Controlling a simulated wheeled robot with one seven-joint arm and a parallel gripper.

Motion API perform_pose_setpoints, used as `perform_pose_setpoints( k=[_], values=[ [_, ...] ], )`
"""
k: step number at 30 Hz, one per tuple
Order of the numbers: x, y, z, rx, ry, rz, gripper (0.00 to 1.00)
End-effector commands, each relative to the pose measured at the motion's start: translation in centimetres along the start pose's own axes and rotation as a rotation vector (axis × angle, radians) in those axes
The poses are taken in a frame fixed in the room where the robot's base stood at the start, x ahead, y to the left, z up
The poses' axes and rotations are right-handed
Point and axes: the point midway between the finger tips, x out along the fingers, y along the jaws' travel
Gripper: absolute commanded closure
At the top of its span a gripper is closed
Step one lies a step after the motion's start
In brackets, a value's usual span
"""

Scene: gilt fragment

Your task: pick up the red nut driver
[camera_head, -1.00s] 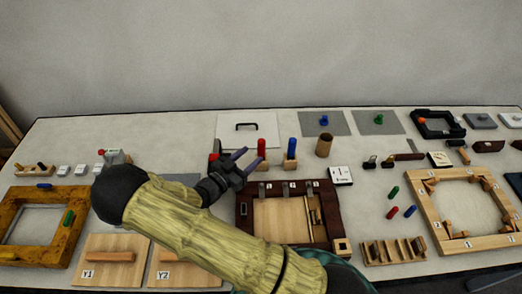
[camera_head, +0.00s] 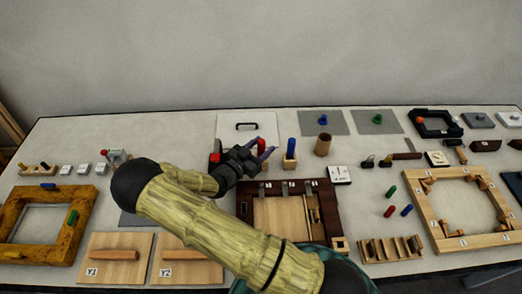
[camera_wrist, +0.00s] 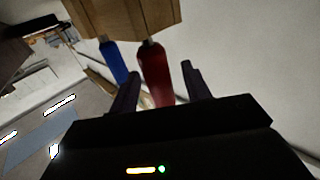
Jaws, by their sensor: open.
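The red nut driver (camera_head: 261,143) has its red handle upright toward the back middle of the table, partly hidden by my gripper in the head view. In the wrist view its red handle (camera_wrist: 157,77) appears between my two fingers, below a wooden block (camera_wrist: 130,14) in the picture. My gripper (camera_head: 255,152) is open, with its fingers at the handle; it also shows in the wrist view (camera_wrist: 158,80). I cannot tell whether a finger touches the handle.
A blue-handled tool (camera_head: 292,147) stands in a wooden block close to the right. A brown cup (camera_head: 323,145) is beyond it. A dark-framed wooden box (camera_head: 327,200) lies in front. A white panel with a black handle (camera_head: 247,126) lies behind.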

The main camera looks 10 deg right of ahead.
Motion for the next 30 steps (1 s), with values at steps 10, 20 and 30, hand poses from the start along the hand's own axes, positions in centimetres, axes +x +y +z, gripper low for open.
perform_pose_setpoints(
  k=[10, 20, 30],
  values=[
    [0.0, 0.0, 0.0, 0.0, 0.0, 0.0, 1.0],
    [0.0, 0.0, -0.3, 0.001, 0.0, 0.0, 1.0],
    [0.0, -0.1, -4.0, 0.004, 0.0, 0.001, 1.0]
  ],
)
